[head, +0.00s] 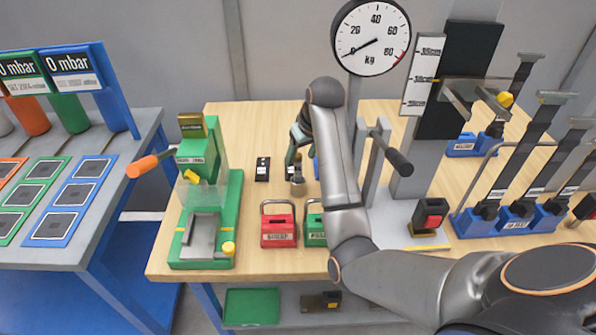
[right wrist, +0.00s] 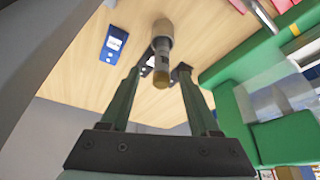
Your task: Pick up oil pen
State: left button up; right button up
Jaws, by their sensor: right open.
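What looks like the oil pen (right wrist: 162,48), a small cylinder with a tan end and a gold-brown end, stands on the wooden table. In the head view the same small upright thing (head: 297,182) shows below my right gripper (head: 293,158). In the right wrist view my right gripper (right wrist: 159,76) is open, its two fingertips on either side of the pen's gold-brown end. Whether they touch it I cannot tell. My right arm covers part of the table behind. My left gripper is not in view.
A green fixture (head: 205,245) stands left of the pen. A black block (head: 262,169) lies between them. Red (head: 279,232) and green (head: 314,232) handled blocks stand in front. A grey stand with a black handle (head: 399,162) is at the right. Some bare table (head: 262,125) shows behind.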

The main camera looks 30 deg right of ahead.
aim_at(300, 163)
jog(key=x, duration=0.5)
jog(key=shift+s+a+f, duration=0.15)
jog(key=shift+s+f, duration=0.05)
jog(key=shift+f, duration=0.2)
jog(key=shift+c, duration=0.3)
grip_shut()
